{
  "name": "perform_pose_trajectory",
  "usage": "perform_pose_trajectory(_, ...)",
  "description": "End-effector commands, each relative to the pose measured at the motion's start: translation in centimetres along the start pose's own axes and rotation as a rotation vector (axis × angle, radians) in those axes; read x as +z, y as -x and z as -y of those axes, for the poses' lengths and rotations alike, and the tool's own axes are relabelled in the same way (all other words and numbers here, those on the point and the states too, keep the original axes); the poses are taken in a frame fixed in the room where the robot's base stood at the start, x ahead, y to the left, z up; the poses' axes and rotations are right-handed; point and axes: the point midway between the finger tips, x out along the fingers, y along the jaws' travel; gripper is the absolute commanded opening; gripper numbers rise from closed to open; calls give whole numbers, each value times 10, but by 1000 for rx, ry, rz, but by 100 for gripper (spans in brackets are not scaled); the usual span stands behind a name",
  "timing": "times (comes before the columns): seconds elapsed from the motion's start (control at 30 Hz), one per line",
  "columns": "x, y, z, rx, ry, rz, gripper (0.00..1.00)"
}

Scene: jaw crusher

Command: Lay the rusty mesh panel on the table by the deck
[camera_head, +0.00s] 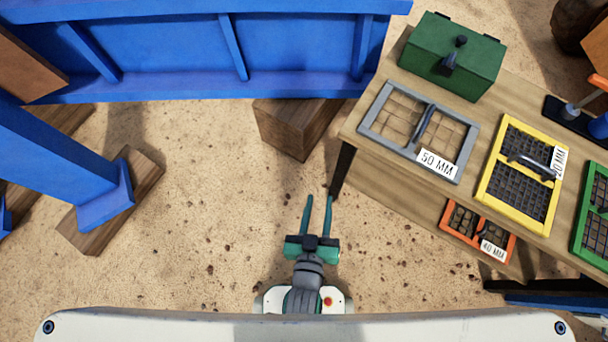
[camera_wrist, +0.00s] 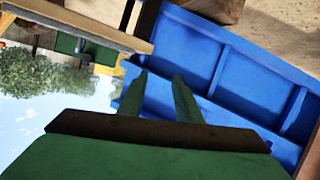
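My gripper (camera_head: 318,199) is open and empty, over the sandy ground left of the table's front leg. Its two fingers also show apart in the wrist view (camera_wrist: 160,78). The wooden table (camera_head: 360,143) stands at the right in the head view. On its top lie a grey-framed mesh panel (camera_head: 409,155) marked 50 MM, a yellow-framed panel (camera_head: 494,146) and a green-framed panel (camera_head: 578,236), cut by the picture edge. An orange-framed panel (camera_head: 448,229) marked 40 MM lies lower, under the tabletop. I cannot make out a plainly rusty panel.
A green box (camera_head: 478,55) stands at the table's back left. Large blue steelwork (camera_head: 185,45) fills the upper left; whether it is the deck I cannot tell. Wooden blocks (camera_head: 292,128) lie on the ground around it. The ground around my gripper is open.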

Motion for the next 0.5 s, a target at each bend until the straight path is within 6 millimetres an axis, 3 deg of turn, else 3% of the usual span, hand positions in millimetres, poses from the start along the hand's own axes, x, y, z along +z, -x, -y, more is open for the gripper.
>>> perform_pose_trajectory(0.03,2,20,7,-30,-18,-2,31)
perform_pose_trajectory(0.2,-7,75,17,-103,-87,-34,31)
perform_pose_trajectory(0.33,-16,104,17,-137,-126,-51,31)
perform_pose_trajectory(0.5,-23,121,16,-156,-153,-63,31)
